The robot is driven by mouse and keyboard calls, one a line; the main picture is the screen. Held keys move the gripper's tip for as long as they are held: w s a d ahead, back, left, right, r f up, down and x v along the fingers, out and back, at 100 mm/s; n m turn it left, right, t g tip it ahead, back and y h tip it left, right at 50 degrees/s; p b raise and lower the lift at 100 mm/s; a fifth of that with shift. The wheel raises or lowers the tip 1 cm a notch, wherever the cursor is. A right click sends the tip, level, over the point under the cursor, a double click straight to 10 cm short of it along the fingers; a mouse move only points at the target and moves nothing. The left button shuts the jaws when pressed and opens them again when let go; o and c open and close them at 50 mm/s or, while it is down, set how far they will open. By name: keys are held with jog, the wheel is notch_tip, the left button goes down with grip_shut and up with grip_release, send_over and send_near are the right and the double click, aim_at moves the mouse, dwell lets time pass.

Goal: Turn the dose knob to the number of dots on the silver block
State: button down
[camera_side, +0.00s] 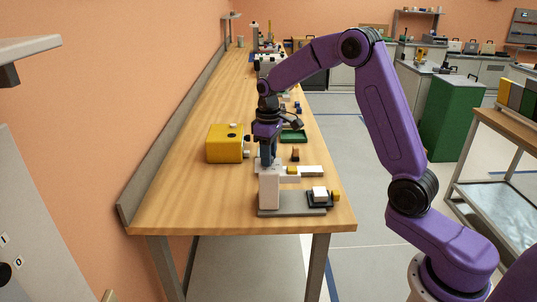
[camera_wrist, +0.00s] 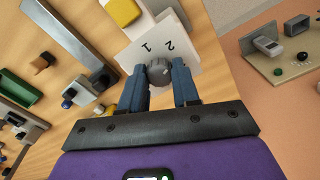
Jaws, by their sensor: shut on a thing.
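My gripper (camera_wrist: 160,85) points down over the bench and is shut on a dark grey round knob (camera_wrist: 158,70), with one finger on each side of it. The knob sits at the edge of a white plate (camera_wrist: 178,28) marked with the digits 1 and 2, which appear upside down in the wrist view. In the side view my gripper (camera_side: 267,160) is over a white stand (camera_side: 269,190) on a grey base, and the knob is hidden there. I cannot make out a silver block with dots, and the knob's pointer is not clear.
A green tray (camera_side: 294,136) and a small brown block (camera_side: 295,153) lie beyond on the bench (camera_side: 170,205). The near left bench is clear.

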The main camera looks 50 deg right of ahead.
jog(key=m, duration=0.5)
jog(key=shift+m, duration=2.5)
jog(key=c, duration=0.8)
grip_release()
jog(key=shift+r, duration=0.1)
notch_tip(320, 180, up, 17)
jog(key=shift+r, duration=0.15)
